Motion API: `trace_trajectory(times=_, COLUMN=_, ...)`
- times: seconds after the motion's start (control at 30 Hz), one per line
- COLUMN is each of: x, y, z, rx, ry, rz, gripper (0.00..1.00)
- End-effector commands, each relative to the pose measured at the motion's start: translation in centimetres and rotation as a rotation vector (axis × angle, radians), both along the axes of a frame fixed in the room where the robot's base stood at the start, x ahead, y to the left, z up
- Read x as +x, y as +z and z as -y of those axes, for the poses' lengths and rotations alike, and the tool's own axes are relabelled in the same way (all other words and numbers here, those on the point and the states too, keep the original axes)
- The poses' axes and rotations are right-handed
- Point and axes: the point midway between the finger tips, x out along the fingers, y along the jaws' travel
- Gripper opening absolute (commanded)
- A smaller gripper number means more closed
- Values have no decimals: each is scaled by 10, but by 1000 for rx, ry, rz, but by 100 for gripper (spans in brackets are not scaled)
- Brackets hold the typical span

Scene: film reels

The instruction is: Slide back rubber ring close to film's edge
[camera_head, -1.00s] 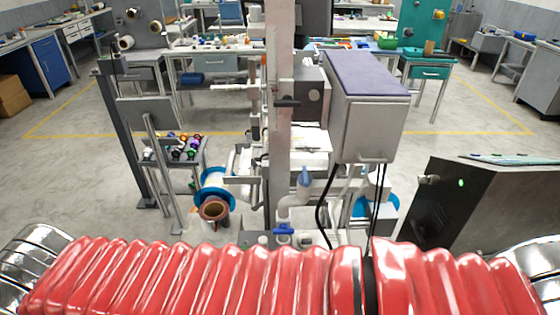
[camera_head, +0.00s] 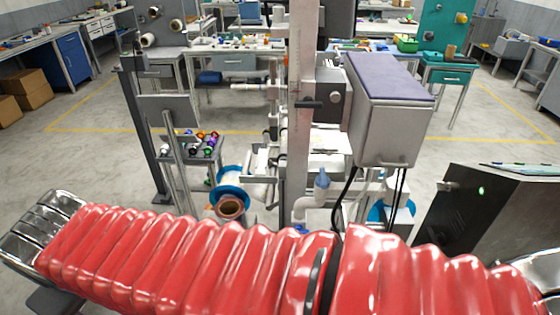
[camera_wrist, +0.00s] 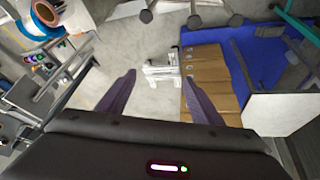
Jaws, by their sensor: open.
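A white film roll with a blue ring (camera_head: 233,196) around its near end sits low on the machine, left of the column in the head view. A brown hollow core (camera_head: 230,208) sticks out of the ring toward me. A blue ring and brown core also show at the upper left of the wrist view (camera_wrist: 47,12). A second blue ring (camera_head: 377,212) shows partly, right of the column behind cables. My gripper (camera_wrist: 160,85) is open and empty in the wrist view, its purple fingers wide apart. It is clear of both rings. I cannot see it in the head view.
The machine's grey column (camera_head: 300,110) and a box with a purple top (camera_head: 385,115) stand ahead. A dark cabinet (camera_head: 480,215) is at the right. A rack of small coloured spools (camera_head: 200,142) stands left. Open floor lies at left.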

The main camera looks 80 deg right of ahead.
Motion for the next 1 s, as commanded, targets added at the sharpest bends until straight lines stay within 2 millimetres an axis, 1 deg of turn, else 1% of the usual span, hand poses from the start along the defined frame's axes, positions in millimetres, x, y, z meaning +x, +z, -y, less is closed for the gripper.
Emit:
trace_trajectory(times=0.03, x=5, y=-3, z=16, rx=-24, ry=-44, rz=-24, gripper=63)
trace_trajectory(times=0.17, x=15, y=-7, z=59, rx=-92, ry=-157, rz=-74, gripper=63)
trace_trajectory(times=0.2, x=17, y=-8, z=73, rx=-114, ry=-190, rz=-89, gripper=63)
trace_trajectory(times=0.37, x=25, y=-13, z=128, rx=-201, ry=-319, rz=-143, gripper=63)
trace_trajectory(times=0.5, x=29, y=-18, z=178, rx=-277, ry=-423, rz=-187, gripper=63)
trace_trajectory(times=0.77, x=27, y=-31, z=270, rx=-420, ry=-594, rz=-258, gripper=63)
trace_trajectory(times=0.8, x=26, y=-34, z=284, rx=-441, ry=-618, rz=-268, gripper=63)
trace_trajectory(times=0.97, x=19, y=-45, z=340, rx=-527, ry=-704, rz=-303, gripper=63)
trace_trajectory(times=1.0, x=16, y=-49, z=354, rx=-548, ry=-724, rz=-311, gripper=63)
